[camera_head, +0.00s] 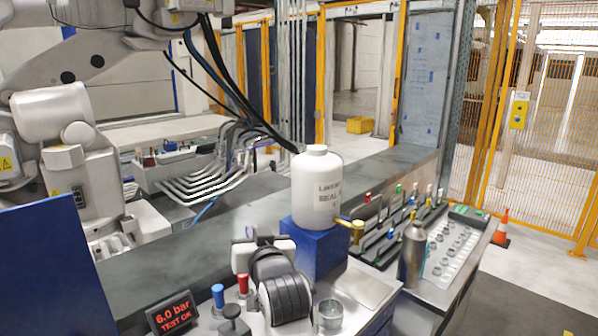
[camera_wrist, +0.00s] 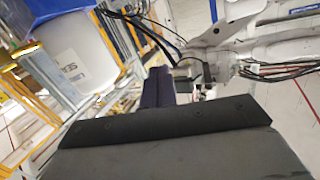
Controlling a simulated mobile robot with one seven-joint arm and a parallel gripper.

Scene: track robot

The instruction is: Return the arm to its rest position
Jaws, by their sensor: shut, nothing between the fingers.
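My gripper shows in the wrist view, where its dark fingers (camera_wrist: 158,86) stand close together beyond the wide black hand. They are shut, with nothing seen between them. In the head view, white and black parts that look like my folded arm stand low in the middle, over the front bench. The fingertips cannot be made out there. A white labelled jar (camera_head: 316,188) stands behind and to the right of these parts. The jar also shows at the upper left of the wrist view (camera_wrist: 75,55), apart from the fingers.
The jar, with a brass tap, stands on a blue block (camera_head: 318,246). A glass beaker (camera_head: 328,315), a metal bottle (camera_head: 412,255) and a pressure display (camera_head: 172,314) are near. A rack and vial tray (camera_head: 452,250) lie right. A large white robot (camera_head: 75,150) stands left.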

